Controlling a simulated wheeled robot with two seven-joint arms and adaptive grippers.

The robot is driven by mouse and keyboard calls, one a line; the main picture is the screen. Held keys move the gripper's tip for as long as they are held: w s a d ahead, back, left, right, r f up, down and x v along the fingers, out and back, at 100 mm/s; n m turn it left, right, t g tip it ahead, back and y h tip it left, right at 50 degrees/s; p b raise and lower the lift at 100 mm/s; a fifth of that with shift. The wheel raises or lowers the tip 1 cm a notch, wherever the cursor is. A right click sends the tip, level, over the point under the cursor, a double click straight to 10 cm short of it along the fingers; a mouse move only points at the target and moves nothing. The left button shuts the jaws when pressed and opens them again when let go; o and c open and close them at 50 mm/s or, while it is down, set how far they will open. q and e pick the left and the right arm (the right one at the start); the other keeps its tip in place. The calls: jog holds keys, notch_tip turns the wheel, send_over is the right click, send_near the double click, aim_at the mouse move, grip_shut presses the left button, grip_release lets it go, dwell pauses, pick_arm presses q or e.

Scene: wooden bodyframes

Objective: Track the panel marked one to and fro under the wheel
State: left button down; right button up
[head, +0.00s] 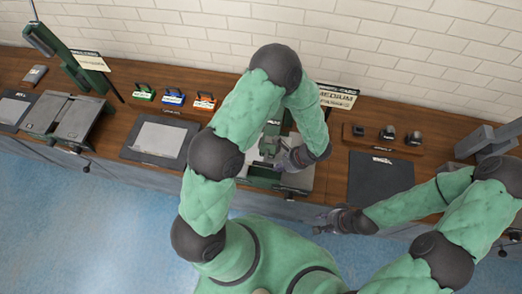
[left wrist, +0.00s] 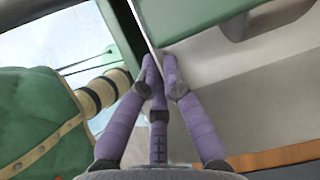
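A green wheel machine (head: 268,150) stands mid-bench, largely hidden behind my left arm. My left gripper (head: 284,160) is at its front right side. In the left wrist view my purple fingers (left wrist: 160,68) close from both sides on a thin pale sheet (left wrist: 147,32), seen nearly edge-on. This looks like the panel; no mark one is readable on it. The wheel's contact with the sheet is hidden. My right gripper (head: 338,220) hangs near the bench's front edge, away from the machine; its fingers are too small to judge.
A grey sheet lies on a dark mat (head: 133,152) left of the machine. Three coloured blocks (head: 173,97) sit behind it. A bare dark mat (head: 378,178) and small dark dies (head: 388,133) are to the right. Another machine (head: 70,118) stands far left.

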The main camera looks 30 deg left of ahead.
aim_at(296, 174)
pick_arm(q)
jog(key=shift+d, duration=0.1)
jog(key=shift+w+d, duration=0.3)
jog(key=shift+d, duration=0.75)
jog(key=shift+w+d, duration=0.3)
jog(key=shift+d, duration=0.7)
jog(key=shift+w+d, duration=0.3)
jog(key=shift+d, duration=0.75)
jog(key=shift+a, duration=0.15)
jog(key=s+a+b, duration=0.2)
jog(key=a, duration=0.4)
jog(key=shift+a, duration=0.15)
jog(key=c, duration=1.3)
grip_release()
